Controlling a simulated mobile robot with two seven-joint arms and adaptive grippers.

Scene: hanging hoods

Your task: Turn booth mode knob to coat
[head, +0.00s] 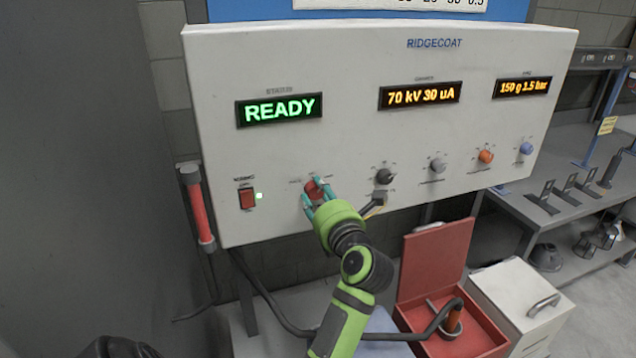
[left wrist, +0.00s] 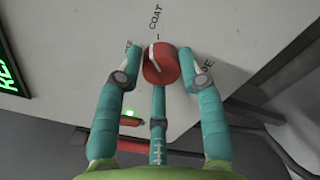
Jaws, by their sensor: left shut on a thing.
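The red booth mode knob (head: 313,187) is at the lower left of the white control panel (head: 340,60). My left gripper (head: 318,192) is shut on it, its teal fingers around the knob. In the left wrist view the red knob (left wrist: 170,66) sits between the fingertips of my left gripper (left wrist: 165,70). A white pointer line on its face runs up toward the COAT label (left wrist: 155,18), leaning slightly left. Two other labels beside the knob are partly hidden by the fingers. My right gripper is not in view.
A green READY display (head: 280,109) is above the knob. A red switch (head: 247,198) with a green light is to its left, and a black knob (head: 385,176) to its right. An open red box (head: 437,260) stands below the panel.

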